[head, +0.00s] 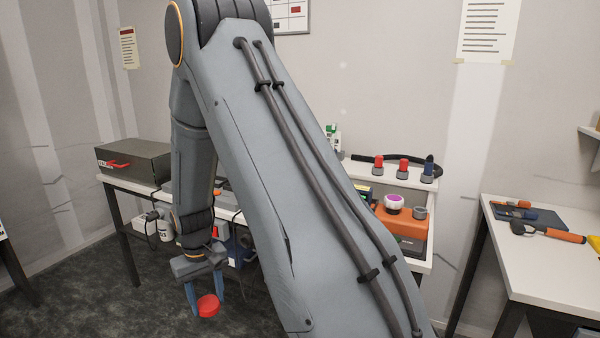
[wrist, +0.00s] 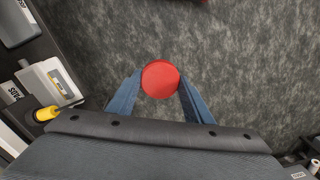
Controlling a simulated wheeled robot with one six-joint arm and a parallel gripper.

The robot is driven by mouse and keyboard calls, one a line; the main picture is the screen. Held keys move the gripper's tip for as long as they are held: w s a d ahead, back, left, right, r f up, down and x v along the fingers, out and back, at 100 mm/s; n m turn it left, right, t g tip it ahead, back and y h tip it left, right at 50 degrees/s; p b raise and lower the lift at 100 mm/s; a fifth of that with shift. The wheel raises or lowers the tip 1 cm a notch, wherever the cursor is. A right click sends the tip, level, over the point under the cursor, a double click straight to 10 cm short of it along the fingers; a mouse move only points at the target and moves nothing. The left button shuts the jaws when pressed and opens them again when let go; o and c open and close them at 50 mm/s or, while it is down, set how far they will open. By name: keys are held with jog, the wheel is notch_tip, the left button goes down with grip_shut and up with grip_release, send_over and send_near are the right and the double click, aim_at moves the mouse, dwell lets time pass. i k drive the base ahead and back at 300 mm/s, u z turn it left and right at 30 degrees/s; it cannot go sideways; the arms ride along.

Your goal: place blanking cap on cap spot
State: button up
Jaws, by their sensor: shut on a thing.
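The blanking cap, a round red disc (head: 208,306), is held between the fingertips of my gripper (head: 205,300). In the wrist view the red cap (wrist: 160,79) sits between the two blue fingers of my gripper (wrist: 160,88), with dark speckled floor below it. My gripper is shut on the cap and hangs in front of the bench, apart from it. I cannot make out the cap spot; my arm hides part of the bench.
The white bench (head: 132,186) carries a dark grey box (head: 134,161) at left and an orange unit (head: 401,222) at right. Capped fittings stand on a raised shelf (head: 390,179). A side table (head: 546,252) with tools is at right. Open floor (head: 90,285) lies in front.

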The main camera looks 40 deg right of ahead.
aim_at(354, 171)
jog(key=u, duration=1)
jog(key=i, duration=1.05)
jog(key=z, duration=2.85)
